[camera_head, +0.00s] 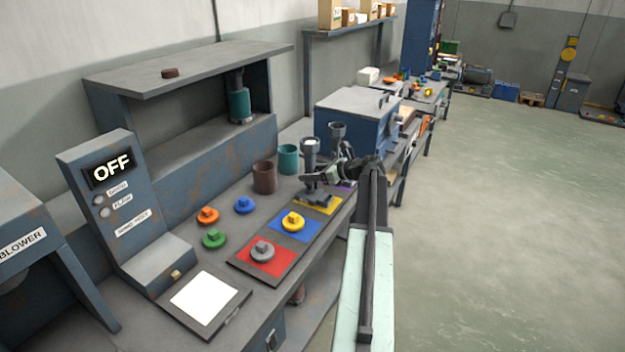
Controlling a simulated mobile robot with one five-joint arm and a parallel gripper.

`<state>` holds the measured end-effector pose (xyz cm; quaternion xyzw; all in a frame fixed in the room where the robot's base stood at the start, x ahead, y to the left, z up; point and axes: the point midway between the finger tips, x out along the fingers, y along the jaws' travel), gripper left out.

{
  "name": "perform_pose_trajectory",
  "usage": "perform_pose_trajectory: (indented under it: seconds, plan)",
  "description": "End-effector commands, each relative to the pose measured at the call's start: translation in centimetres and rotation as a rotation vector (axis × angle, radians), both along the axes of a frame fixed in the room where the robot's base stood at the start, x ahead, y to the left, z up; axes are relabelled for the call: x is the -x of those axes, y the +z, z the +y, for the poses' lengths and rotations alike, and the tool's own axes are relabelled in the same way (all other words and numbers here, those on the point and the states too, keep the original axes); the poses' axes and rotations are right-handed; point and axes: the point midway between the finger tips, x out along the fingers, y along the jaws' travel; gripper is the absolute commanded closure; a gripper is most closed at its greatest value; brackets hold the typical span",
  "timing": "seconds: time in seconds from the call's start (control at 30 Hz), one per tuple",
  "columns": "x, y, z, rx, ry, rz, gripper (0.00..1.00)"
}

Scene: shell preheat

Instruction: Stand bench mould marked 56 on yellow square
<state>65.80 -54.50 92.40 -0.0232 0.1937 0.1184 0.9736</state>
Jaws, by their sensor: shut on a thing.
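A grey mould (310,148) with a pale band near its top stands upright at the far end of the coloured board. My gripper (325,174) is shut on it from the right. The mould's dark foot is over the yellow square (326,208). I cannot tell whether the foot touches the square. The gripper and arm hide part of the mould. No number can be read on it. A second dark, cup-topped piece (337,130) shows just behind it.
The board also has a blue square with a yellow knob (293,221) and a red square with a grey knob (262,251). Brown (265,178) and teal (288,159) cups stand left of the mould. Orange, blue and green knobs lie nearby. Open floor (510,220) is at right.

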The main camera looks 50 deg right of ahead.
Motion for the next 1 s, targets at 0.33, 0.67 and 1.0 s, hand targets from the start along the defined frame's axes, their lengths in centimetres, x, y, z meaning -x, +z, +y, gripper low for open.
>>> perform_pose_trajectory:
  seconds: [0.33,0.67,1.0]
  plan:
    - [0.0,-0.1,0.0,0.0,0.001,0.0,0.29]
    - [0.0,0.1,0.0,0.0,0.001,0.0,0.27]
    - [5.8,3.2,-1.4,0.0,-0.002,0.0,0.27]
